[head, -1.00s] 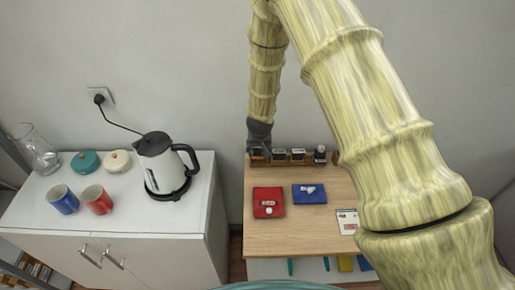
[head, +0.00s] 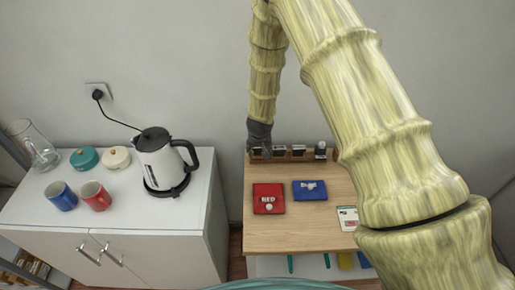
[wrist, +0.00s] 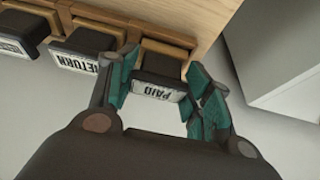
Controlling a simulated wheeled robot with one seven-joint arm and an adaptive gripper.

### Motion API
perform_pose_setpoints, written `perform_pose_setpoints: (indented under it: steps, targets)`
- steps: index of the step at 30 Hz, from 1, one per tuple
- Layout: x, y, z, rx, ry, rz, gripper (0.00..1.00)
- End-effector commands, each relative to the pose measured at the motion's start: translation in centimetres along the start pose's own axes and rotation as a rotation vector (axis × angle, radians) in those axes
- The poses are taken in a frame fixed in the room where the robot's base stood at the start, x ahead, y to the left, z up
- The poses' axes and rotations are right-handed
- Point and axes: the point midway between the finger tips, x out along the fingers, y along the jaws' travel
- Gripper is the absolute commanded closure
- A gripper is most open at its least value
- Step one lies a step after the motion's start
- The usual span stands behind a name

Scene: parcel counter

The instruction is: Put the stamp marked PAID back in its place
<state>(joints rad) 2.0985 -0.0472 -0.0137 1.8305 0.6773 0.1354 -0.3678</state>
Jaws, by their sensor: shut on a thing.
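The PAID stamp (wrist: 158,80) is a dark block with a white label, upside down in the wrist view. My gripper (wrist: 163,88) is shut on it, with one teal finger at each side. The stamp is at the end wooden slot (wrist: 168,48) of the rack, lined up with it; I cannot tell whether it rests fully there. In the head view my gripper (head: 260,154) is at the left end of the rack along the table's back edge and hides the stamp.
The RETURN stamp (wrist: 82,50) sits in the neighbouring slot, close to my finger. Another stamp (head: 320,150) stands further right. A red pad (head: 268,198), a blue pad (head: 309,190) and a card (head: 347,218) lie on the wooden table (head: 290,235). A white cabinet (head: 120,215) stands left.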

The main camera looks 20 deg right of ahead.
Motion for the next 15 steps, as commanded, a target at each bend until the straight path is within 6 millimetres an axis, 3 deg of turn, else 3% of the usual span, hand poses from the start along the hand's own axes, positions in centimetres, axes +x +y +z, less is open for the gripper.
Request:
perform_pose_setpoints:
  steps: [15]
  targets:
    - [0.55, 0.00, 0.22, 0.000, 0.000, 0.000, 1.00]
